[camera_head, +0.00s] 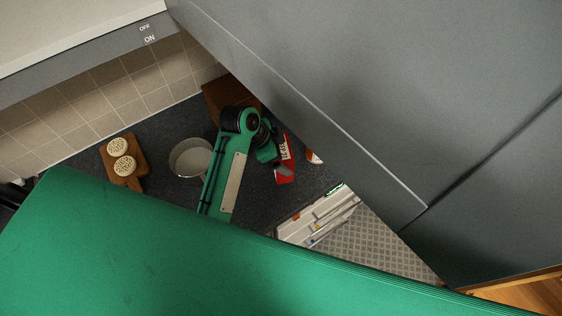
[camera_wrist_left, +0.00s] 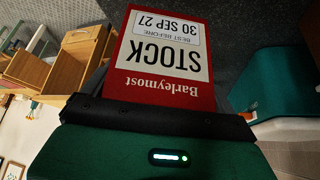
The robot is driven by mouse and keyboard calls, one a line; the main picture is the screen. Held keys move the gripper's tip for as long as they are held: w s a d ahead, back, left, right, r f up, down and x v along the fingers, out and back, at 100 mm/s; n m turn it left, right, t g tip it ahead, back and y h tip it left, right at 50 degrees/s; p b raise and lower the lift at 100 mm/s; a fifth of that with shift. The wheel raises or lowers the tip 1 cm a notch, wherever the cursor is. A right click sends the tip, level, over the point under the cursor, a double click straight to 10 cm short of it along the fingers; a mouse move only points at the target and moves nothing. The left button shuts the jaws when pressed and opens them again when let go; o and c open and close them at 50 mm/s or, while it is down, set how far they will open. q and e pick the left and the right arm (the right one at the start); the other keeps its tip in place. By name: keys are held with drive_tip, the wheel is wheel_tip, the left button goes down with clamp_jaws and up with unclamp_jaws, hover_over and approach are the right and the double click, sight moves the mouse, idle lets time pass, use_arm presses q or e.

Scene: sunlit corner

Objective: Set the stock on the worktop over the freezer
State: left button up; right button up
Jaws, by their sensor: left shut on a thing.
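The stock is a red box with a white label (camera_head: 286,148), seen in the head view at the middle of the dark speckled worktop (camera_head: 165,205). My left gripper (camera_head: 279,166) is shut on it. In the left wrist view the stock box (camera_wrist_left: 165,62) fills the middle, its print upside down, with the dark fingers across its near end. I cannot tell whether the box touches the worktop or hangs just above it. I cannot make out the freezer. My right gripper is not in view.
A pot (camera_head: 190,158) and a wooden board with two round pale items (camera_head: 122,158) stand left of my arm. A brown wooden thing (camera_head: 222,92) is behind it. An open drawer (camera_head: 300,228) holds utensils. Large grey cabinets (camera_head: 400,90) cover the upper right.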

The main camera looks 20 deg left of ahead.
use_arm(q)
wheel_tip(320, 180, down, 4)
drive_tip(key=shift+f+p, duration=0.1)
drive_tip(key=shift+p, duration=0.65)
drive_tip(key=shift+f, duration=0.5)
